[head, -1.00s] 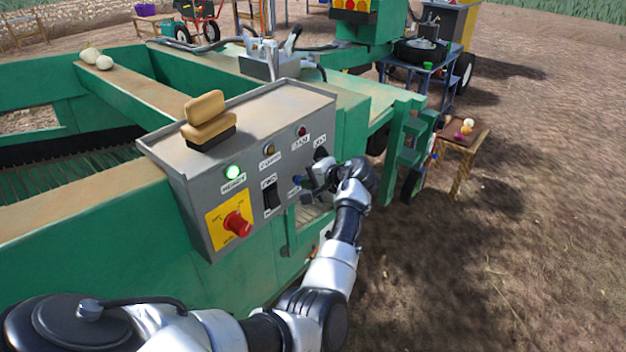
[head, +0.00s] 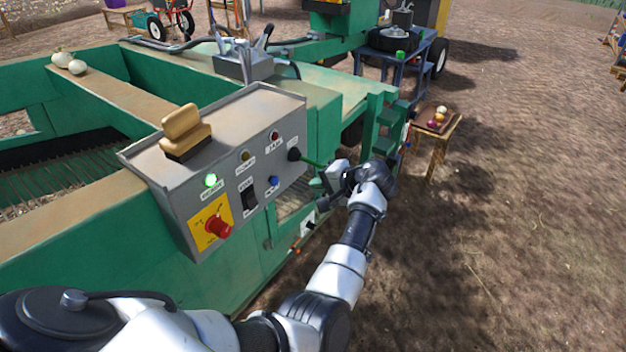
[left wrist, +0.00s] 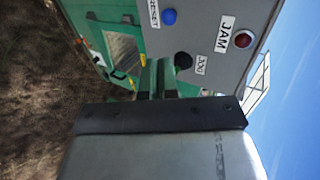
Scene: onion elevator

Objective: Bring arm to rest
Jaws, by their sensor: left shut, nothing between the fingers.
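My left gripper (head: 326,182) is shut and empty, at the end of my outstretched arm. In the head view it is just right of the grey control panel (head: 180,205), apart from the blue button (head: 273,181). In the left wrist view the closed fingers (left wrist: 156,78) point towards the panel face. A black knob (left wrist: 183,60), the blue button (left wrist: 168,17) and a red lamp labelled JAM (left wrist: 243,39) show beyond them. My right gripper is not in view.
The panel also carries a lit green lamp (head: 210,181), a black rocker switch (head: 250,201) and a red knob (head: 218,228). A tan-handled brush (head: 186,132) lies on top. The green machine (head: 150,260) fills the left.

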